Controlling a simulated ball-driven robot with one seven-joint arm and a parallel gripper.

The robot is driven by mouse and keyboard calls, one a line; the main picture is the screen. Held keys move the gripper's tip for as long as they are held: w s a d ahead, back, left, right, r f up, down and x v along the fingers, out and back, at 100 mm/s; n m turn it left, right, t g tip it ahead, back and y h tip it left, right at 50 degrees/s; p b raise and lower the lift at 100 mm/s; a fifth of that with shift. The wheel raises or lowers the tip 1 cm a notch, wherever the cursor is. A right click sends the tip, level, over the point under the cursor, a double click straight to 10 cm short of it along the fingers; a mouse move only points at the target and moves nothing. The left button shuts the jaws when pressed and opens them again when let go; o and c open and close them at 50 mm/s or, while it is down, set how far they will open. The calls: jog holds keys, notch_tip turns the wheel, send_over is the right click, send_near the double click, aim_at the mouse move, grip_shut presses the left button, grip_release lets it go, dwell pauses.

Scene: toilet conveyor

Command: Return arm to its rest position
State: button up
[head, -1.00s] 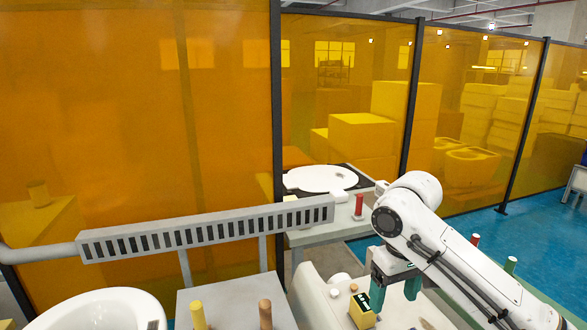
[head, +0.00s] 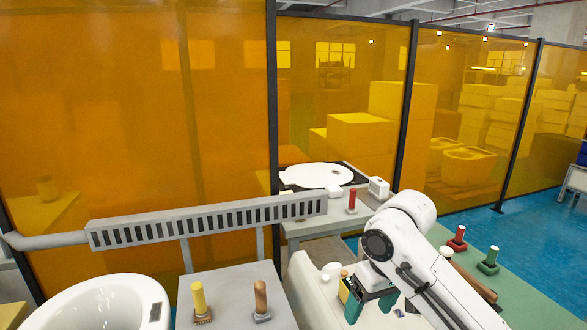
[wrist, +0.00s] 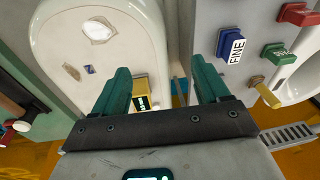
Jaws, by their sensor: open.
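My gripper (head: 370,305) has dark green fingers and hangs from my white arm at the lower right of the head view. In the wrist view my gripper (wrist: 163,75) is open, with a wide gap between its fingers. A small yellow device with a dark display (wrist: 140,93) shows between the fingers there, near the left finger. Its yellow edge also shows beside the fingers in the head view (head: 344,288). I cannot tell how far the fingers are from it. A white toilet body (wrist: 60,40) lies beyond the left finger.
A grey stand (head: 230,290) holds a yellow and a brown stamp handle. A white basin (head: 100,290) is at lower left. A grey slotted rail (head: 205,222) crosses behind. A green surface (head: 540,300) with red and green stamps lies right of my arm. Amber panels (head: 130,110) close the back.

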jog(key=s+a+f+m+t+y, duration=0.1)
jog(key=s+a+f+t+y, duration=0.3)
jog(key=s+f, duration=0.5)
jog(key=s+d+f+m+g+h, duration=0.1)
jog(key=s+d+f, duration=0.3)
jog(key=s, duration=0.5)
jog(key=s+d+f+m+g+h, duration=0.1)
jog(key=s+d+f+h, duration=0.2)
jog(key=s, duration=0.7)
jog(key=s+d+f+m+g+h, duration=0.1)
jog(key=s+d+f, duration=0.6)
jog(key=s+d, duration=0.2)
jog(key=shift+s+d+m+g+h, duration=0.3)
jog(key=shift+s+d+g+h, duration=0.05)
jog(key=shift+g+h, duration=0.05)
